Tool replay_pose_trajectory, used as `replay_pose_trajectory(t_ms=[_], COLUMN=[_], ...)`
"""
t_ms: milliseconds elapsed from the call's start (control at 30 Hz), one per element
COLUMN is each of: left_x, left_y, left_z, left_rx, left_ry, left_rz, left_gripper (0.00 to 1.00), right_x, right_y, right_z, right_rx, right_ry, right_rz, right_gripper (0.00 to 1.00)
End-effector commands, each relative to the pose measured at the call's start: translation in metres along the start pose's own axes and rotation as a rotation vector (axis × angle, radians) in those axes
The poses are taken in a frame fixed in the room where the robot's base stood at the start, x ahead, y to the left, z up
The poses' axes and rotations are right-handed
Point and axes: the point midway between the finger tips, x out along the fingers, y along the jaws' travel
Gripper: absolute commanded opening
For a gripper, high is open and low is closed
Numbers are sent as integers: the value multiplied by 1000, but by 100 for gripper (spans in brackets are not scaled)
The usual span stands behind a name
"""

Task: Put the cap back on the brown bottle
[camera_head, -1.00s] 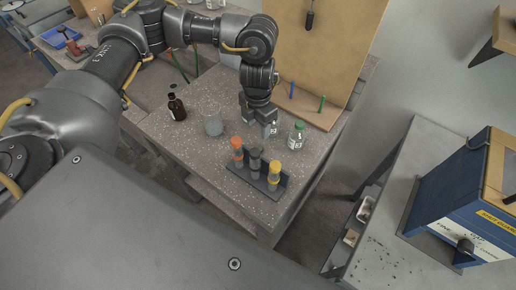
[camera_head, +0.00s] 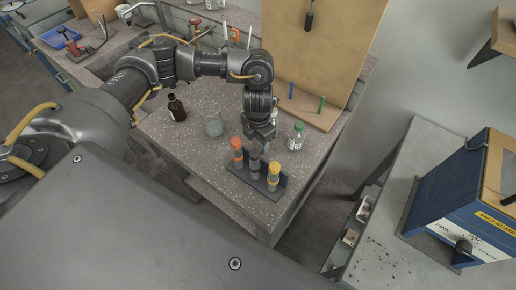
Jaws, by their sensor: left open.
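The brown bottle (camera_head: 177,109) stands upright on the speckled bench, left of a glass beaker. Its neck looks dark, and I cannot tell a separate cap in this view. My left gripper (camera_head: 262,148) points down over the right part of the bench, well to the right of the brown bottle. It is open, close above and behind the rack of vials, and I see nothing held in it. My right gripper is not in view.
The glass beaker (camera_head: 211,120) stands beside the brown bottle. A rack (camera_head: 245,180) holds vials with orange, grey and yellow tops at the front. A green-capped clear bottle (camera_head: 296,137) is right of my gripper. A brown board (camera_head: 325,50) stands behind.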

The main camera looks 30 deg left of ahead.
Motion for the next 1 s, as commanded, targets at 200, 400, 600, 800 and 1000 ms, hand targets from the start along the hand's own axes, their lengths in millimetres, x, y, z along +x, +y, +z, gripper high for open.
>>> replay_pose_trajectory(t_ms=[200, 400, 600, 800, 1000], left_x=[27, 30, 30, 30, 29], left_y=[-1, 0, 0, 0, 0], left_z=[0, 0, 0, 0, 0], left_rx=[-2, 0, 0, 0, -1], left_ry=[2, 0, 0, 0, 0], left_rz=[-2, 1, 0, 0, 0], left_gripper=[53, 53, 53, 28, 6], right_x=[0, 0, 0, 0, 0], right_y=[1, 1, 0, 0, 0], right_z=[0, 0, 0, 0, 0], right_rx=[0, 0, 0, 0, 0], right_ry=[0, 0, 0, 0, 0], right_rz=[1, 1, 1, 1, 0], right_gripper=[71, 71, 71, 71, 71])
